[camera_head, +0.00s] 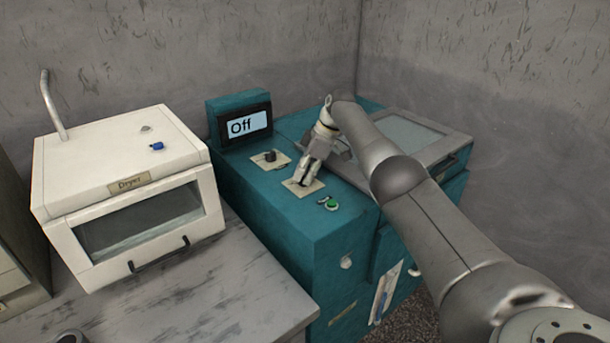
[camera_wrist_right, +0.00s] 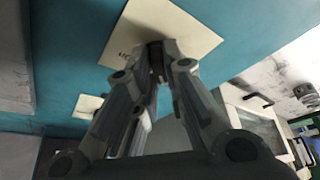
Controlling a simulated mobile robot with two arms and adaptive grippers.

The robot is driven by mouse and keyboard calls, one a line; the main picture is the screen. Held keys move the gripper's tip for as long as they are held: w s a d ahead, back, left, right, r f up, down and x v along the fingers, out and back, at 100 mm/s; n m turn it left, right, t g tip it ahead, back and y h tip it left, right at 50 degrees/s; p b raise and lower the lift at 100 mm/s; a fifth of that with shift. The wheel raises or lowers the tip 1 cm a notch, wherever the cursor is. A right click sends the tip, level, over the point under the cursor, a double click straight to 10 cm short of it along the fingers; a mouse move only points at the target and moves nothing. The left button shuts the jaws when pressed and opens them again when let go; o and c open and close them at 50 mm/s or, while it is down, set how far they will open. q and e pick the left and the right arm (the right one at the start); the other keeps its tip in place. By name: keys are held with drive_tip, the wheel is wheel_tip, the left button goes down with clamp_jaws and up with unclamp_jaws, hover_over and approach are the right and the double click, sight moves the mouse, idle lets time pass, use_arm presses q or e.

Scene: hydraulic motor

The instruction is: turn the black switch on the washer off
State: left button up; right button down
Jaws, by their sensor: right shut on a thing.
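The teal washer (camera_head: 330,240) stands in the middle of the head view. Its screen (camera_head: 245,125) reads "Off". My right gripper (camera_head: 303,181) points down at the front switch plate (camera_head: 315,187) on the washer's top. In the right wrist view, my right gripper (camera_wrist_right: 158,60) has its fingertips closed together at the edge of the pale plate (camera_wrist_right: 165,27), shut on a small dark switch that the fingers mostly hide. A second plate with a black knob (camera_head: 270,156) sits behind, nearer the screen, and is untouched. My left gripper is not in view.
A green button (camera_head: 332,204) sits near the washer's front edge. The washer's lid (camera_head: 415,140) is to the right, behind my arm. A white dryer (camera_head: 130,200) with a blue knob (camera_head: 157,146) stands on the grey table (camera_head: 220,295) at left.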

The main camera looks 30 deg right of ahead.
drive_tip(key=shift+f, duration=0.15)
drive_tip(key=c, duration=1.5)
unclamp_jaws()
drive_tip(key=shift+s, duration=0.1)
drive_tip(key=shift+r, duration=0.2)
drive_tip(key=v, duration=1.1)
drive_tip(key=shift+r, duration=0.35)
